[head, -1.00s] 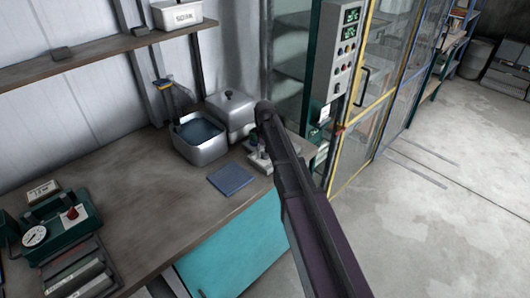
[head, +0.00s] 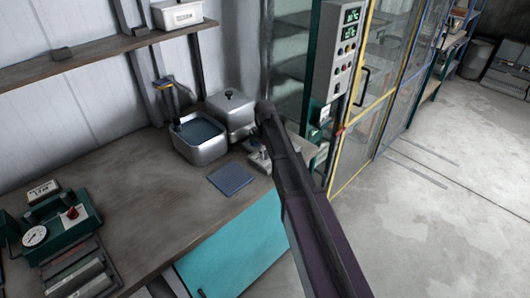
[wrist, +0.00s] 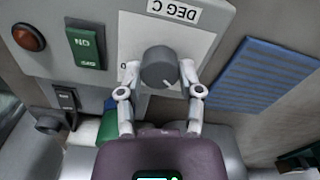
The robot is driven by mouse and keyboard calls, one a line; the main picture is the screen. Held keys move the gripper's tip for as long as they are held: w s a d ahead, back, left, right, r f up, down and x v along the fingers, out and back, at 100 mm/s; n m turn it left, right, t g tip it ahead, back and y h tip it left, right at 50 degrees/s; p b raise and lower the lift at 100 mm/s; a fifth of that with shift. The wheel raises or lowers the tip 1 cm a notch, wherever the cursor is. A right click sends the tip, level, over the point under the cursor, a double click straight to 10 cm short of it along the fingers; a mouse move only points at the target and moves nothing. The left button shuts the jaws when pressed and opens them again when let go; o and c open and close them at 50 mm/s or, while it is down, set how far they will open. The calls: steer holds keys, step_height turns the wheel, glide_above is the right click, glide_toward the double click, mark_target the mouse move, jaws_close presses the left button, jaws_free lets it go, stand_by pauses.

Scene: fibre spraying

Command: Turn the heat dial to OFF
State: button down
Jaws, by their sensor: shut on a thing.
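In the wrist view, the heat dial (wrist: 159,67) is a round dark grey knob with a white pointer mark, on a pale plate under a "DEG C" label (wrist: 174,10). The view is upside down to the lettering. My gripper (wrist: 160,75) has one finger on each side of the knob, and its fingertips are closed against it. The pointer mark shows on the knob's lower right edge. Part of the plate's lettering is hidden by the fingers and knob. In the head view, my arm covers the dial and the gripper.
A green ON/OFF rocker switch (wrist: 86,48) and a red-orange round lamp (wrist: 28,37) sit left of the dial. A blue ribbed pad (wrist: 262,75) lies to the right. In the head view, a metal water bath (head: 200,139) stands beside a lidded metal box (head: 231,111) on the bench (head: 130,190).

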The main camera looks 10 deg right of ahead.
steer(key=shift+n, duration=0.6)
steer(key=shift+c, duration=1.3)
jaws_free()
steer(key=shift+m, duration=0.4)
